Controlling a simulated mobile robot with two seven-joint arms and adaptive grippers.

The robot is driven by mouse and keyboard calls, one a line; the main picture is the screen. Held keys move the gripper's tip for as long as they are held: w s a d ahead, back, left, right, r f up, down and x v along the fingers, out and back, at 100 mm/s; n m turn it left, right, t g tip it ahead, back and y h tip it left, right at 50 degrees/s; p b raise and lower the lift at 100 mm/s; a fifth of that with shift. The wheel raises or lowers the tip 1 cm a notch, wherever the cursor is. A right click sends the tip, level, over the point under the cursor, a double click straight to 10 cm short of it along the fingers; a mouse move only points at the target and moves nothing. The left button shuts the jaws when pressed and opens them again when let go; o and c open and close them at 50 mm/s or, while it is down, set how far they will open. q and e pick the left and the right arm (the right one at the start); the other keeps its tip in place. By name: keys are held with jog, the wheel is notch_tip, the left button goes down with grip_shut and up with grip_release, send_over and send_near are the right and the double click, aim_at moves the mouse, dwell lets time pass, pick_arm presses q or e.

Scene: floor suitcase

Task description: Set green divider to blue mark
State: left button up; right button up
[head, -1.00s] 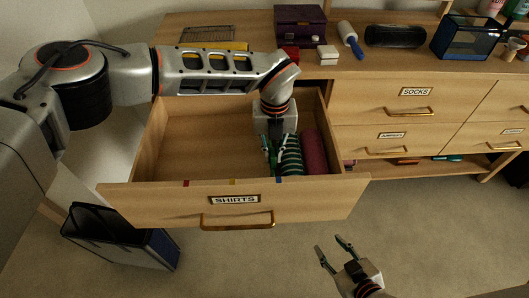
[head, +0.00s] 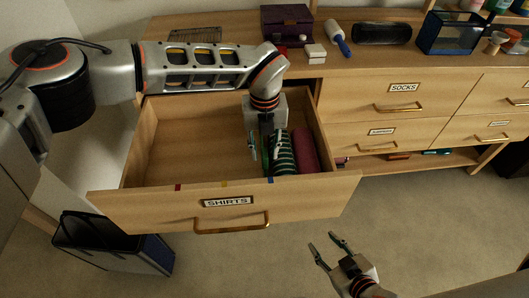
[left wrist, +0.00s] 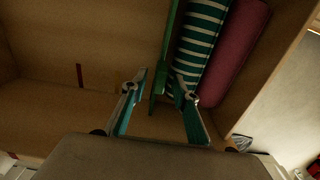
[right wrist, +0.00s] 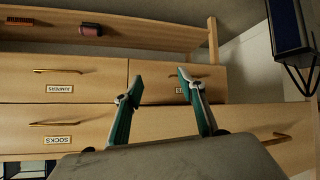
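The green divider (left wrist: 170,50) stands upright in the open shirts drawer, against the left side of a green-and-white striped roll (head: 283,158). My left gripper (head: 261,152) reaches down into the drawer. In the left wrist view its fingers (left wrist: 160,80) are open, one on each side of the divider, with a gap on the left. The blue mark (head: 271,180) is on the drawer front's top edge, nearly in line with the divider's near end. My right gripper (head: 322,241) is open and empty above the floor; it also shows in the right wrist view (right wrist: 160,82).
A maroon roll (head: 304,150) lies right of the striped one. The drawer's left part is empty. A red mark (head: 178,187) and a yellow mark (head: 224,184) are also on the front edge. Dresser drawers are to the right.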

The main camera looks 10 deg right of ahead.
pick_arm(q)
notch_tip(320, 180, up, 10)
jog(key=shift+r, duration=0.2)
jog(key=shift+s, duration=0.1)
dwell(0.5)
